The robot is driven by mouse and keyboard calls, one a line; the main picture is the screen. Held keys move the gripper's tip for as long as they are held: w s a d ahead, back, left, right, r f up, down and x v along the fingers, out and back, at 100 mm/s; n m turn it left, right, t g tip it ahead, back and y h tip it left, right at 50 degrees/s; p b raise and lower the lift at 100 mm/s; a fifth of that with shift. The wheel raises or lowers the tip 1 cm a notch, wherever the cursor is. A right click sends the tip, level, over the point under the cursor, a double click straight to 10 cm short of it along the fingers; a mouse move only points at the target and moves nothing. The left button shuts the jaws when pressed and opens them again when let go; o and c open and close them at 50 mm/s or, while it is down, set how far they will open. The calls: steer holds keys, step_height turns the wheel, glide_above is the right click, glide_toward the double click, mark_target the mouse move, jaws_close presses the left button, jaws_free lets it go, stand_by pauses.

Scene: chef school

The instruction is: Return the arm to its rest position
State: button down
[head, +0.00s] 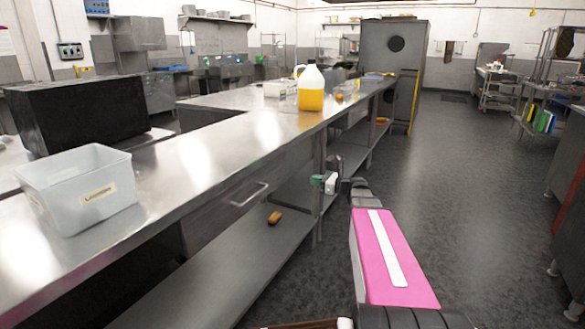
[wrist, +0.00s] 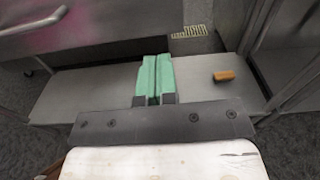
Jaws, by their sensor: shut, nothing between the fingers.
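My gripper (head: 318,181) is beside the front edge of the steel counter, seen past my pink arm link in the head view. In the wrist view its two green fingers (wrist: 155,80) are pressed together, shut with nothing between them. They are over the lower shelf (wrist: 85,97) of the counter. My arm stretches forward along the aisle side of the counter.
A small brown object (head: 274,217) lies on the lower shelf, also in the wrist view (wrist: 224,76). A drawer handle (head: 250,194) juts from the counter (head: 190,150). A white bin (head: 78,190) and a jug of yellow liquid (head: 311,88) stand on top. The aisle floor (head: 450,170) is clear.

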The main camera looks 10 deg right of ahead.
steer(key=s+a+f+n+g+h, duration=0.3)
steer(key=s+a+f+n, duration=0.1)
steer(key=s+f+n, duration=0.25)
steer(key=s+a+f+n+g+h, duration=0.35)
steer(key=s+f+n, duration=0.2)
steer(key=f, duration=0.25)
steer(key=s+d+f+n+g+h, duration=0.3)
steer(key=s+f+n+h, duration=0.4)
steer(key=s+n, duration=0.4)
steer(key=shift+d+n+h, duration=0.35)
steer(key=shift+n+h, duration=0.1)
steer(key=shift+n, duration=0.35)
steer(key=shift+g, duration=0.25)
